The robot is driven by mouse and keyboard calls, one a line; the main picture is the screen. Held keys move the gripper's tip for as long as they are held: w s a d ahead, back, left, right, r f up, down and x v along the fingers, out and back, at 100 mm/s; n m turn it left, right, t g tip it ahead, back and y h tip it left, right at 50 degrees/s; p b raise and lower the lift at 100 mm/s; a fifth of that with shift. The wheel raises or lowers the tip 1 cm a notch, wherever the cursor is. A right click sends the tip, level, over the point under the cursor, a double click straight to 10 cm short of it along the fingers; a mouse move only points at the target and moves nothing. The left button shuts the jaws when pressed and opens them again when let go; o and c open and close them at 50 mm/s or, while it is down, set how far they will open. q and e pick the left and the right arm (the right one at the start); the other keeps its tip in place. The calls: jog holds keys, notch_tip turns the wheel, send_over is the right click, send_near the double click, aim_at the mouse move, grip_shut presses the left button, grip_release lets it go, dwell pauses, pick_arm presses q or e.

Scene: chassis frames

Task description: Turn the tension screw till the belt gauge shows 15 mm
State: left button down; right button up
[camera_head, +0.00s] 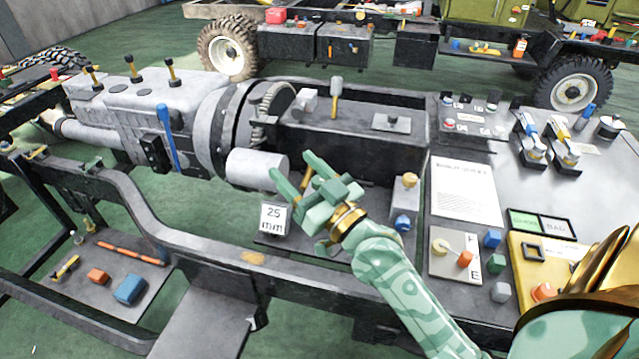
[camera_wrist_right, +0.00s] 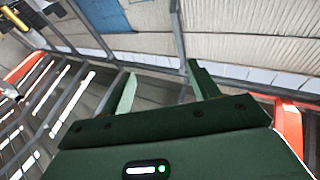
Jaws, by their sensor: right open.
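The belt gauge (camera_head: 273,217) is a small white plate reading "25 mm", on the dark bracket below the grey cylinder. My right gripper (camera_head: 291,164) is open beside the right end of that cylinder, with the gauge just below it. In the right wrist view its two fingers (camera_wrist_right: 162,78) stand apart with nothing between them. A small yellow part (camera_head: 308,175) shows by the fingers in the head view; I cannot tell whether it is the tension screw or whether the gripper touches it. My left gripper is not in view.
The grey engine housing (camera_head: 150,105) lies at the left, with a black box (camera_head: 350,125) right of it. A worktop at the right carries a paper sheet (camera_head: 465,190), a yellow panel (camera_head: 535,262) and several knobs. The frame rail (camera_head: 190,240) runs in front.

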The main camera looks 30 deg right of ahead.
jog(key=d+r+m+g+h, duration=0.2)
jog(key=d+r+m+h, duration=0.3)
jog(key=d+m+h, duration=0.55)
jog(key=d+r+m+g+h, duration=0.3)
jog(key=d+r+m+h, duration=0.2)
jog(key=d+m+h, duration=0.55)
jog(key=w+d+f+m+g, duration=0.1)
jog(key=d+f+m+g, duration=0.4)
jog(key=m+g, duration=0.7)
jog(key=m+y, duration=0.5)
jog(key=y, duration=1.3)
send_near(320, 180)
jog(key=b+x, duration=0.9)
jog(key=b, duration=0.1)
jog(key=shift+f, duration=0.15)
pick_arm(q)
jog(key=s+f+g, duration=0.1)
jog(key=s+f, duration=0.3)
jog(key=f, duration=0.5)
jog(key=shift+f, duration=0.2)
pick_arm(e)
jog(key=shift+t, duration=0.3)
